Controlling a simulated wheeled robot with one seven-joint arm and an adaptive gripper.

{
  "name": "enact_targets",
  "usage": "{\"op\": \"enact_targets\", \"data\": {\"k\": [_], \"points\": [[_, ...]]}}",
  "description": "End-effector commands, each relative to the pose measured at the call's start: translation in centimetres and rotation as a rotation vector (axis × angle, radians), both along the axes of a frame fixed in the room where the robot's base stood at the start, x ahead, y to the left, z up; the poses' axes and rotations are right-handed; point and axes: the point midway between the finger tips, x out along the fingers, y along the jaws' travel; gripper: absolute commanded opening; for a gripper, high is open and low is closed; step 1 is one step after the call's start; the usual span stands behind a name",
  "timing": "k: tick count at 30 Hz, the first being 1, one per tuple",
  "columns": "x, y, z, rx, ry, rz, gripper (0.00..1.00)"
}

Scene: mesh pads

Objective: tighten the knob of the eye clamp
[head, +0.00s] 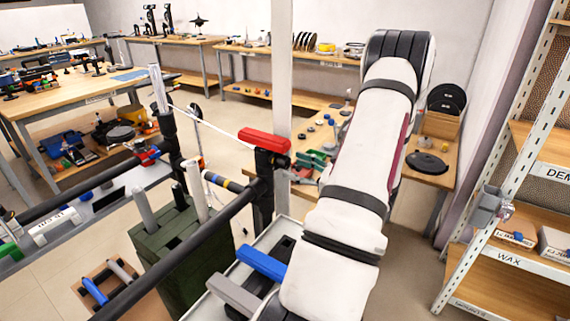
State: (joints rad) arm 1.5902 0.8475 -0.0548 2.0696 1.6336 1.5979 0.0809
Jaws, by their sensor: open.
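I cannot single out the eye clamp or its knob for sure. A black upright holder with a red block (264,140) on top stands by the white post, left of my arm. A thin white line runs from it up-left to a black upright fitting (168,122) with a pale plate. A small round black piece (197,112) shows just right of that fitting. My white arm with black bands rises through the middle right and hides what is behind it. My gripper does not show.
A long black bar crosses the lower left above a dark green box (180,255) and floor tray (108,285). A blue-handled piece (262,263) lies close left of my arm. A shelf rack (520,255) stands at right. Workbenches (75,92) fill the back left.

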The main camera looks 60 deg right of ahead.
Motion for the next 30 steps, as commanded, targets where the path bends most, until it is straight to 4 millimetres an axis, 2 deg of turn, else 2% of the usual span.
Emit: {"op": "enact_targets", "data": {"k": [3,9,20,27,30], "points": [[2.0,-0.1,0.0,0.000,-0.001,0.003,0.54],[3.9,-0.4,0.0,-0.001,0.000,0.001,0.54],[4.4,-0.5,0.0,0.000,0.000,0.000,0.54],[4.3,-0.5,0.0,-0.001,0.000,0.001,0.05],[4.3,-0.5,0.0,0.000,0.000,0.001,0.05]]}}
